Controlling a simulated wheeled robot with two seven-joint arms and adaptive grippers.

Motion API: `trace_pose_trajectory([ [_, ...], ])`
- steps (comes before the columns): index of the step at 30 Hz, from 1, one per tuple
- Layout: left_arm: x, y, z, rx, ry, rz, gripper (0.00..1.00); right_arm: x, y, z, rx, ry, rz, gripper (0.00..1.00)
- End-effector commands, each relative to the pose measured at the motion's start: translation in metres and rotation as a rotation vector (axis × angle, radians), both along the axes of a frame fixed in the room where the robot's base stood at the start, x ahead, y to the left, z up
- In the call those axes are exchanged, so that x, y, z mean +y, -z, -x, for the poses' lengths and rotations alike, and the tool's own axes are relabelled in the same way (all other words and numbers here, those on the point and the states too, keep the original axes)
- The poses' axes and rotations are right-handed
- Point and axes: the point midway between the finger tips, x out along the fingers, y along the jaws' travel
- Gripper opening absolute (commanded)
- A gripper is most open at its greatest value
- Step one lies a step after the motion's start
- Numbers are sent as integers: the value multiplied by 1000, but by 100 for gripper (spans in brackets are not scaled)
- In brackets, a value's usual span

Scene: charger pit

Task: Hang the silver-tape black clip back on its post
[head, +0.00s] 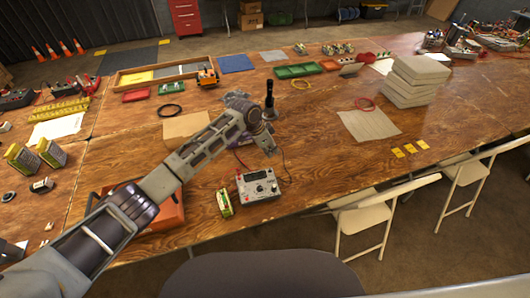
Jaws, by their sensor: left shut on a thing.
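My left gripper (262,128) is above the middle of the table, behind the grey charger box (257,186). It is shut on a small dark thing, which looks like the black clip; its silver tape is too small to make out. A thin dark lead runs from near the charger up toward the gripper. A black upright piece (269,94) shows just beyond the fingers; I cannot tell whether it is the post or touches the gripper. My right gripper is out of view.
A green-and-yellow pack (224,202) stands left of the charger. An orange-red case (162,212) lies under my forearm. A grey mat (369,125) and stacked pale boxes (416,80) are at the right. Folding chairs (384,212) line the front edge. The table right of the charger is clear.

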Motion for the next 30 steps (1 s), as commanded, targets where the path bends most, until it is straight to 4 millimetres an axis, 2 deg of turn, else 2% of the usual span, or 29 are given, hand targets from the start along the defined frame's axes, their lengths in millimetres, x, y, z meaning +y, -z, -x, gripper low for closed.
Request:
trace_pose_trajectory([
  [6,0,13,0,-1,1,0,1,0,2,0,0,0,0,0],
  [30,0,21,0,0,1,0,1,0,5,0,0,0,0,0],
])
